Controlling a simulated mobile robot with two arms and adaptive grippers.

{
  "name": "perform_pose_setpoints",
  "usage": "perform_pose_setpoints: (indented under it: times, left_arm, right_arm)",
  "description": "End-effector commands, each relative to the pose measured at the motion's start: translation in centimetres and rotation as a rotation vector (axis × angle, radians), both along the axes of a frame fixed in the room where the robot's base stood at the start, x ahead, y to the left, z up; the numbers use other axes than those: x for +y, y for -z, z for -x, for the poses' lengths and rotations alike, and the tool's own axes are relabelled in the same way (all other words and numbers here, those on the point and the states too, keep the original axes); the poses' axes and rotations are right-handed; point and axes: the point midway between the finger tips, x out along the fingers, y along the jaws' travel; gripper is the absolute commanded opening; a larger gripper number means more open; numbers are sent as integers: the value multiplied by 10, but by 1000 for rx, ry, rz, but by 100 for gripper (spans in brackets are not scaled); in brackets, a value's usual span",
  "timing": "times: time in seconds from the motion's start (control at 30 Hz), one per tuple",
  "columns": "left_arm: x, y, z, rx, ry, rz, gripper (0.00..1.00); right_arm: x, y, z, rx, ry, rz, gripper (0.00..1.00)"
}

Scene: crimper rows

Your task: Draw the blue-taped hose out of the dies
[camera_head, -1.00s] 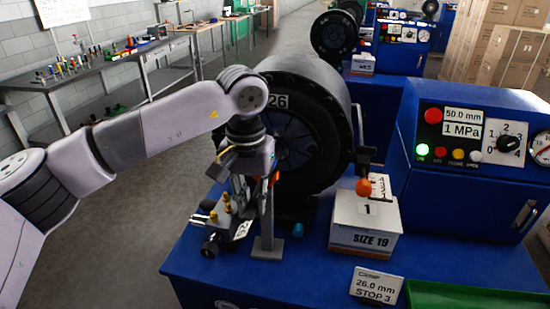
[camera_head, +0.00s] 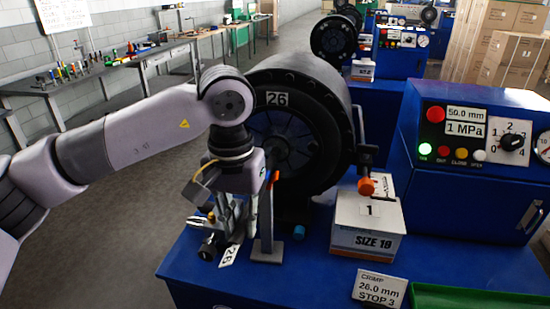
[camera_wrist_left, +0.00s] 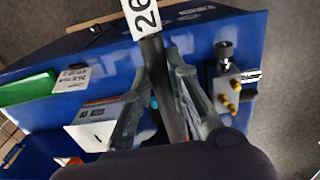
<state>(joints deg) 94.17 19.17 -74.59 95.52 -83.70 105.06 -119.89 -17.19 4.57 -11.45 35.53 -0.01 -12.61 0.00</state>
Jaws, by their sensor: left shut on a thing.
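My left gripper (camera_head: 226,218) is in front of the black crimping head (camera_head: 325,130) labelled 26. In the left wrist view its fingers (camera_wrist_left: 160,85) are shut around a black hose (camera_wrist_left: 153,55) with a white tag marked 26 (camera_wrist_left: 144,17). The tag (camera_head: 229,256) hangs below the gripper in the head view. The die opening (camera_head: 285,140) is dark and partly hidden by my arm and gripper. I cannot tell whether the hose end is inside it. No blue tape shows clearly on the hose. My right gripper is not in view.
A grey upright stand (camera_head: 267,215) is close beside the gripper. A small block with brass fittings (camera_wrist_left: 228,85) sits on the blue bench. A SIZE 19 box (camera_head: 367,228), a CRIMP sign (camera_head: 379,288), a green tray (camera_head: 480,297) and the control panel (camera_head: 470,140) are to the right.

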Motion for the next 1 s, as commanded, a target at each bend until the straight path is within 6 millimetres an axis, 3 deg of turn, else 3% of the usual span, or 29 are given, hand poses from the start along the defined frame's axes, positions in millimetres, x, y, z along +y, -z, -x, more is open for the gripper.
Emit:
perform_pose_setpoints:
  times: [0.37,0.4,0.73,1.0]
  left_arm:
    - [3,2,6,6,1,-4,0]
    - [3,2,6,6,1,-4,19]
    - [2,1,5,3,1,-2,40]
    - [2,2,5,5,1,-3,44]
  right_arm:
    - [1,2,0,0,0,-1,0]
    - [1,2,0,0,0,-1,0]
    - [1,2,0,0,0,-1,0]
    - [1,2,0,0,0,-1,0]
